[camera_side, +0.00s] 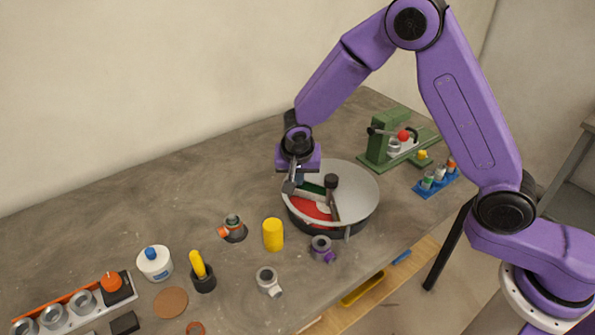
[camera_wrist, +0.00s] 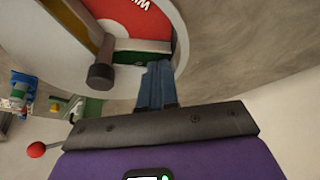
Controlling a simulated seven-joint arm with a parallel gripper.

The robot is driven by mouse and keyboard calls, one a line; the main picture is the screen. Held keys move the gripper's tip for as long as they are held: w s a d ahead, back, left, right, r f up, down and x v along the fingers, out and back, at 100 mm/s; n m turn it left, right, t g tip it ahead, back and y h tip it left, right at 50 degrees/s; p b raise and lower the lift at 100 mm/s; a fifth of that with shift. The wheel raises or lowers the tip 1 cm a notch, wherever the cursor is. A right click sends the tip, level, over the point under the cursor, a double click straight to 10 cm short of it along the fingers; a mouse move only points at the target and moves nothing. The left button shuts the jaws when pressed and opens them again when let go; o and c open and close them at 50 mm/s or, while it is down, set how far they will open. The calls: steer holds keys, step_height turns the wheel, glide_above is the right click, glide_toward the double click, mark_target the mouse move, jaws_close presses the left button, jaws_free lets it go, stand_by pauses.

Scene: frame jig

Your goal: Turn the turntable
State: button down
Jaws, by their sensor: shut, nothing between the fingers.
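The turntable (camera_side: 358,186) is a round grey disc with a dark side, standing right of the table's middle in the side view. A red sector (camera_side: 308,211) and a green patch show through an opening in its top. A dark upright knob (camera_side: 331,181) stands on it beside a bar. In the wrist view the turntable's pale rim (camera_wrist: 182,48), the red sector with partly cut-off white letters (camera_wrist: 140,18) and the knob (camera_wrist: 100,76) show. My gripper (camera_side: 297,184) is shut and empty over the turntable's left part. Its blue fingers (camera_wrist: 157,72) are close together near the rim; contact is unclear.
A green fixture with a red-ball lever (camera_side: 403,135) stands behind the turntable, with a blue vial rack (camera_side: 437,180) to its right. A yellow cylinder (camera_side: 273,235) and several small fittings lie in front and left. The table's back left is clear.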

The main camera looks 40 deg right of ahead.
mark_target(304, 192)
steer(key=f+m, duration=0.1)
steer(key=f, duration=0.1)
steer(key=w+d+f+m, duration=0.1)
steer(key=f, duration=0.1)
steer(key=d+f+m+g+h, duration=0.1)
steer(key=f+m, duration=0.1)
steer(key=shift+w+f, duration=0.15)
steer(key=shift+f, duration=0.25)
stand_by(0.5)
steer(key=shift+d, duration=0.1)
steer(key=shift+w+d, duration=0.35)
steer(key=shift+d, duration=0.05)
